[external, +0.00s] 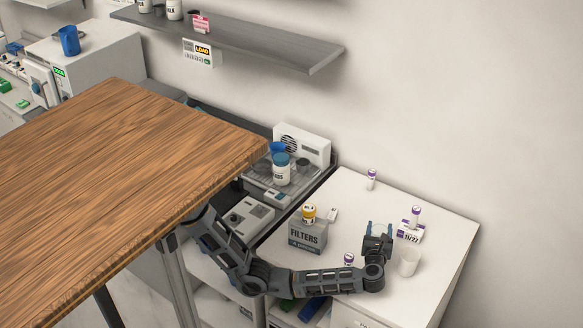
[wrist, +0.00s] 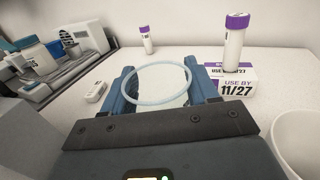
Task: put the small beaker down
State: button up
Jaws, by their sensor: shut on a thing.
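The small beaker (wrist: 160,103) is a clear, pale-rimmed vessel. In the wrist view it sits upright between the two blue fingers of my gripper (wrist: 162,84), which is shut on it. In the external view my gripper (external: 378,232) is over the right part of the white counter (external: 345,195), and the beaker is mostly hidden by the fingers. I cannot tell whether its base touches the counter.
A white cup (external: 408,262) stands close to the right of my gripper. Behind it is a "USE BY 11/27" box (wrist: 236,84) with a purple-capped vial (wrist: 236,42). Another vial (external: 371,179) stands at the back. A FILTERS box (external: 307,236) is left.

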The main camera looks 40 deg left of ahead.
jog(key=shift+w+a+f, duration=0.35)
jog(key=shift+w+f, duration=0.1)
jog(key=shift+w, duration=0.15)
jog(key=shift+f, duration=2)
jog(key=shift+f, duration=0.15)
jog(key=o, duration=1)
jog(key=shift+r, duration=0.2)
jog(key=shift+o, duration=0.2)
jog(key=b+v, duration=0.1)
jog(key=v, duration=1.1)
jog(key=shift+f, duration=0.1)
